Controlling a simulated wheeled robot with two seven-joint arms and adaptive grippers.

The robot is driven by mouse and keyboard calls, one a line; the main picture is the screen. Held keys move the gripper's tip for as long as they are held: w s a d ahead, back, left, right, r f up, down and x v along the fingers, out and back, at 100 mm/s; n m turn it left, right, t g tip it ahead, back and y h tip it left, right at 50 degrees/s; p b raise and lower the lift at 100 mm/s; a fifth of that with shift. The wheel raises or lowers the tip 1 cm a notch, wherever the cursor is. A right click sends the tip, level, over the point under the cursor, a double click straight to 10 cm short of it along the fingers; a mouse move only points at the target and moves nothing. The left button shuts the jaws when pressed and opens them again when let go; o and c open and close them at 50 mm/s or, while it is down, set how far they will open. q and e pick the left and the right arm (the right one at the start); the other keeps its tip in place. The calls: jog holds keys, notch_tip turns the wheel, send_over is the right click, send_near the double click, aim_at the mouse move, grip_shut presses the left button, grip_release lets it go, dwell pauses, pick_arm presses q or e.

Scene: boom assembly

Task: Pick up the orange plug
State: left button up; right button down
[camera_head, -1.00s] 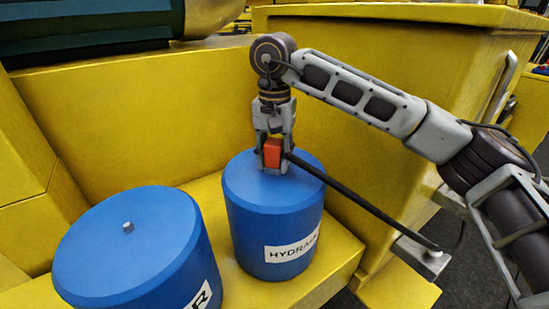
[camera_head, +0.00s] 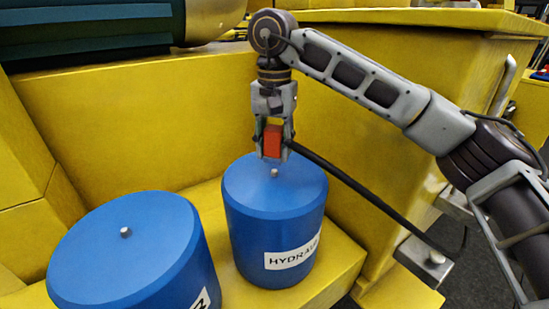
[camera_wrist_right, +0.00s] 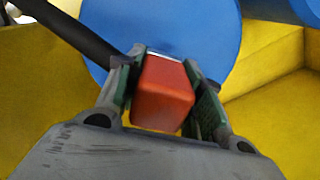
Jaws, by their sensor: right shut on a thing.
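The orange plug (camera_head: 272,141) is a small red-orange block with a black cable coming off it. My right gripper (camera_head: 272,150) is shut on it and holds it just above the top of the right blue cylinder (camera_head: 275,220), which bears a label reading "HYDRA". A small metal pin shows on that cylinder's top, below the gripper. In the right wrist view the plug (camera_wrist_right: 162,93) sits between the two fingers, with blue behind it. My left gripper is not in view.
A second blue cylinder (camera_head: 130,255) with a metal pin stands at the left. Both stand on a yellow ledge (camera_head: 335,270) before a yellow wall (camera_head: 130,120). The black cable (camera_head: 370,195) runs down right to a metal fitting (camera_head: 435,257).

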aim_at(275, 128)
jog(key=shift+r, duration=2.9)
jog(key=shift+f, duration=0.1)
